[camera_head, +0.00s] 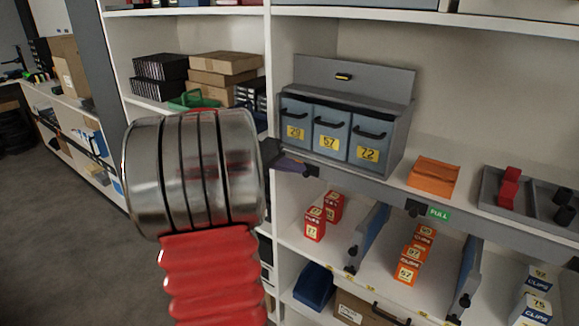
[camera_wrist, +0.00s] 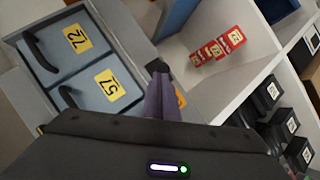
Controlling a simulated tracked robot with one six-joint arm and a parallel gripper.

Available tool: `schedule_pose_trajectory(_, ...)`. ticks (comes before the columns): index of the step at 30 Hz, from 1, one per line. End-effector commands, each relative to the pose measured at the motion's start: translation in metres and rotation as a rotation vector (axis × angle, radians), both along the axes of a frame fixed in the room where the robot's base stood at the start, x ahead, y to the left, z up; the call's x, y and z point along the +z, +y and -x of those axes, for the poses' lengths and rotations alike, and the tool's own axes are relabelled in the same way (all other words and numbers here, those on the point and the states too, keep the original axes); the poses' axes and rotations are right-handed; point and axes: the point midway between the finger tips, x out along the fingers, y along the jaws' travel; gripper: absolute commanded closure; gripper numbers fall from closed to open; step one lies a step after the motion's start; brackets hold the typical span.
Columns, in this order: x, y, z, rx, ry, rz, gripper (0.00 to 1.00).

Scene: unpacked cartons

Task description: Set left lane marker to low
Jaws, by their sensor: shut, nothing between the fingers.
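The left lane marker, on the shelf edge below the grey drawer unit, shows as a small dark slider (camera_head: 312,170) just right of my gripper (camera_head: 287,158). In the wrist view my gripper (camera_wrist: 162,96) has its purple fingers shut and empty, tips close to the dark slider (camera_wrist: 166,65); whether they touch is unclear. A small orange patch (camera_wrist: 180,97) shows beside the fingers; any word on it cannot be read. The right lane marker has a dark slider (camera_head: 414,208) on the left and a green FULL plate (camera_head: 438,213) on the right.
Numbered drawers (camera_head: 331,133) stand above the shelf edge. Red boxes (camera_head: 316,225) and orange clip boxes (camera_head: 410,263) sit in the lanes below, split by grey-blue dividers (camera_head: 368,238). An orange box (camera_head: 432,178) is on the counter. My arm hides the left middle.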

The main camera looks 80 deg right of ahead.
Motion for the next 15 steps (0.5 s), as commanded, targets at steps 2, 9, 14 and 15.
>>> schedule_pose_trajectory(2, 0.000, 0.000, 0.000, -0.001, 0.000, -0.001, 1.00)
schedule_pose_trajectory(9, 0.001, 0.000, -0.001, -0.001, 0.000, -0.001, 1.00)
schedule_pose_trajectory(14, 0.009, -0.002, -0.008, 0.000, -0.001, 0.001, 1.00)
schedule_pose_trajectory(15, 0.012, -0.002, -0.011, 0.001, -0.001, 0.000, 1.00)
